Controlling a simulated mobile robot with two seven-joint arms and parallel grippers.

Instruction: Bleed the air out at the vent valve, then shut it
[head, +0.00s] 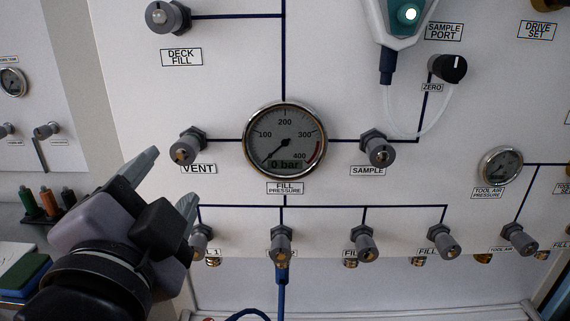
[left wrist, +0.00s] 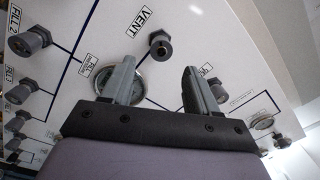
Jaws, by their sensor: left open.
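The vent valve (head: 187,147) is a grey knob with a brass-coloured centre, left of the fill pressure gauge (head: 285,141) on the white panel. The gauge display reads 0 bar and its needle points to the lower left. My left gripper (head: 172,182) is open and empty, below and left of the vent valve. Its fingers point up toward the panel. In the left wrist view the vent valve (left wrist: 161,46) shows beyond the open fingertips (left wrist: 159,66), apart from them. Whether the valve is open cannot be told. My right gripper is not in view.
The deck fill valve (head: 168,17) is above and the sample valve (head: 377,149) is right of the gauge. A row of fill valves (head: 281,242) runs below, one with a blue hose (head: 282,285). A handheld device (head: 405,20) hangs at the sample port with a clear tube.

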